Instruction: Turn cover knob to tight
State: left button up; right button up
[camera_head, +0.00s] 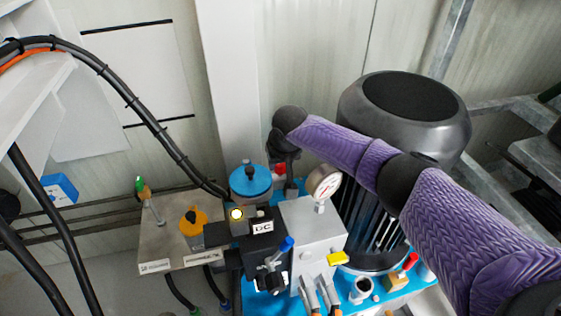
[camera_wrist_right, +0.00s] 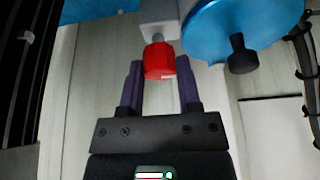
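A blue round cover (camera_head: 251,183) with a small black knob (camera_head: 249,172) on top sits on the pump unit. In the right wrist view the blue cover (camera_wrist_right: 235,22) and its black knob (camera_wrist_right: 242,55) are at the upper right, clear of the fingers. A red knob (camera_wrist_right: 159,61) on a grey stem lies between the tips of my right gripper (camera_wrist_right: 160,82). The fingers stand apart on either side of it; whether they touch it is hard to tell. In the head view my right gripper (camera_head: 286,158) is beside the red knob (camera_head: 279,169), partly hidden. My left gripper is out of view.
A pressure gauge (camera_head: 324,182) stands on the grey pump block (camera_head: 314,228), close to my right arm. A large dark motor (camera_head: 404,112) stands behind the arm. A metal box (camera_head: 170,245) with an orange-yellow knob (camera_head: 193,222) is at the left. Black cables (camera_head: 130,100) run along the wall.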

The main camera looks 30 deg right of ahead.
grip_shut()
